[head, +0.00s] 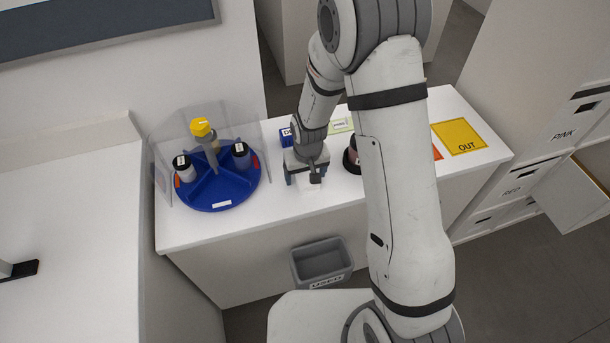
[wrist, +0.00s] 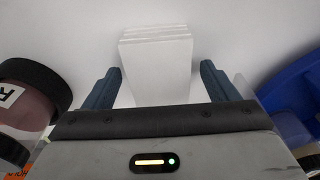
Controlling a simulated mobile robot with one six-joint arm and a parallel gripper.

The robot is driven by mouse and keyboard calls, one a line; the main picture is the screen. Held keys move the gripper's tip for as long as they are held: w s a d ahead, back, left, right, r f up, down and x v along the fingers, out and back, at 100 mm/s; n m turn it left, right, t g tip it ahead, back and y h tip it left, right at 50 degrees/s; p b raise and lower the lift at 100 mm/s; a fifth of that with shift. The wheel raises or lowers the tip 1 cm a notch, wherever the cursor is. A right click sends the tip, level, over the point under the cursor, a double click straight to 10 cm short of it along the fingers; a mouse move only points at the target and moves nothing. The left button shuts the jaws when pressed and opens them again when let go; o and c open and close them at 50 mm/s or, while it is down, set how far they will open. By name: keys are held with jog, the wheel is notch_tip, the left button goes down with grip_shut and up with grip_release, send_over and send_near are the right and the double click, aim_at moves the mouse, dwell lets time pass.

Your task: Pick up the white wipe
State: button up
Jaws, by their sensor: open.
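The white wipe shows in the wrist view as a neat stack of white sheets (wrist: 156,68), with several layered edges at its far end. I cannot tell a single wipe apart from the stack. My gripper (wrist: 160,67) is open, with one blue finger on each side of the stack and a gap on both sides. The near part of the stack is hidden by the gripper body. In the head view my gripper (head: 304,180) points down at the white counter, and the wipes are hard to make out there.
A blue carousel (head: 214,190) with jars and a clear shield stands left of my gripper. A dark-lidded jar (wrist: 35,85) is close on the other side. A yellow OUT mat (head: 462,136) lies at the counter's right. A grey USED bin (head: 322,262) is at the counter's front.

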aim_at(306, 174)
jog(key=shift+c, duration=0.2)
jog(key=c, duration=1.1)
jog(key=shift+r, duration=0.1)
notch_tip(306, 174, up, 10)
jog(key=shift+f+b, duration=0.1)
jog(key=shift+b, duration=0.75)
jog(key=o, duration=0.5)
jog(key=c, duration=0.3)
